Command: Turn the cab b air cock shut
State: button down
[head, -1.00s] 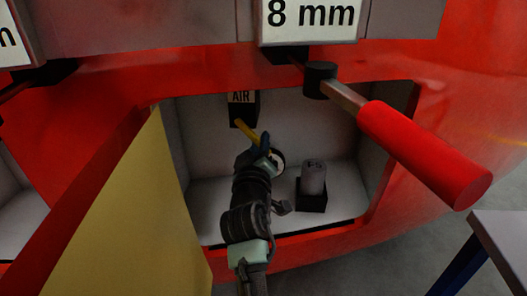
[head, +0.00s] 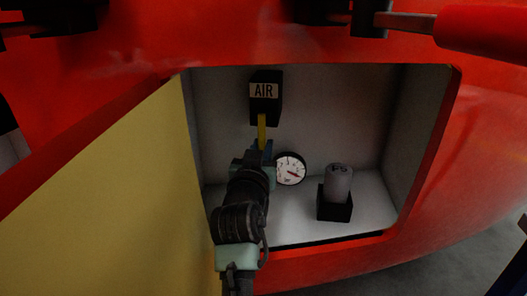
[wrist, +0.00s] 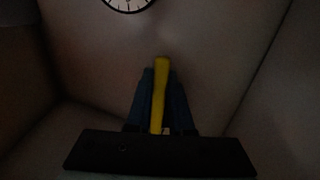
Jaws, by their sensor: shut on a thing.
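The air cock is a black block labelled AIR (head: 265,100) on the back wall of an open recess in the red nosecone. Its yellow handle (head: 262,126) hangs nearly straight down from the block in the head view. My gripper (head: 262,147) is shut on the handle's lower part, its fingers on either side. In the wrist view the yellow handle (wrist: 160,92) stands between the two dark blue fingers of my gripper (wrist: 160,98). The wrist view is dark, and the block does not show there.
A round white gauge (head: 290,169) sits right of my gripper. A grey cylinder (head: 338,184) in a black holder (head: 334,205) stands on the recess floor farther right. A yellow panel (head: 110,200) borders the recess at left. A red-handled tool (head: 485,32) hangs above right.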

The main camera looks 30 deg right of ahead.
jog(key=shift+a, duration=0.1)
dwell(0.4)
jog(key=c, duration=0.8)
grip_release()
jog(key=p+v, duration=0.2)
jog(key=v, duration=1)
jog(key=shift+s+a+p, duration=0.25)
jog(key=shift+s+p, duration=0.05)
jog(key=shift+p, duration=0.1)
jog(key=shift+s, duration=0.1)
